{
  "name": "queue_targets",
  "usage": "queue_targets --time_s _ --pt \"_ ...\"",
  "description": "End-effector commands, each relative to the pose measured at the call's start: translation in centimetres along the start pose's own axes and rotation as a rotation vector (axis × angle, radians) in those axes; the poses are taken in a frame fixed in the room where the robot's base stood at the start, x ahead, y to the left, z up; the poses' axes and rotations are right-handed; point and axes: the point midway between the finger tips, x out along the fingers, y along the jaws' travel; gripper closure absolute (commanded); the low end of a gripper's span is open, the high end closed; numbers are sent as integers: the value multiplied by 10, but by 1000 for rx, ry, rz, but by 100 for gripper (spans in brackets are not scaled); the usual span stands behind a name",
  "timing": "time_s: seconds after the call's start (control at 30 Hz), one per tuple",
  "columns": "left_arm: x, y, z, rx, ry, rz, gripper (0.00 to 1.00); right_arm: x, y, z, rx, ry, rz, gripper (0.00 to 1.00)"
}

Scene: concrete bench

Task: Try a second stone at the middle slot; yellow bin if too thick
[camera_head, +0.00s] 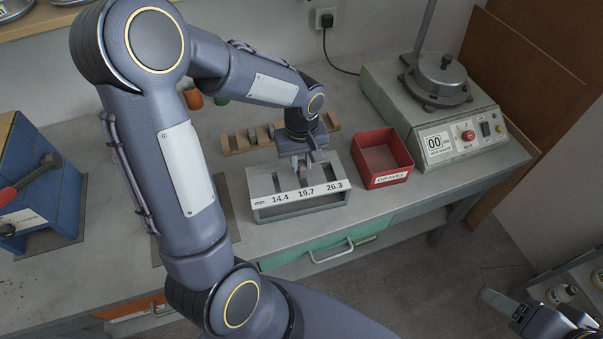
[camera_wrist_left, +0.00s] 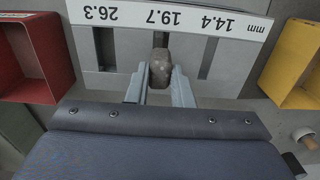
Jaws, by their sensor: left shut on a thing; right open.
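My left gripper (camera_head: 301,160) is shut on a brownish-grey stone (camera_wrist_left: 160,70), held between its two fingertips at the middle slot of the grey gauge (camera_head: 300,204). The gauge is marked 14.4, 19.7 and 26.3 mm. In the left wrist view the stone lines up with the 19.7 slot; whether it has entered the slot I cannot tell. The yellow bin (camera_wrist_left: 301,66) shows at the right of the left wrist view; my left arm hides it in the head view. My right gripper (camera_head: 507,307) is open and empty at the lower right, off the bench.
A red bin (camera_head: 381,158) labelled GRAVEL stands right of the gauge. A wooden rack (camera_head: 236,143) with several stones lies behind it. A machine (camera_head: 440,110) with a display stands at the back right, and a blue box (camera_head: 45,200) at the left.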

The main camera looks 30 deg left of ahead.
Motion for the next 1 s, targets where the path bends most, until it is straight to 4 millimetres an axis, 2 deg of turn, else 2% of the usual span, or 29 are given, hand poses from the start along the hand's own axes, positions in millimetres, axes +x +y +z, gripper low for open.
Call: queue_targets --time_s 0.8,1.0 --pt "-52 0 0 0 1 2 100 -31 -14 -16 0 0 0 43" --pt "-54 0 0 0 1 2 100 -31 -14 -16 0 0 0 43"
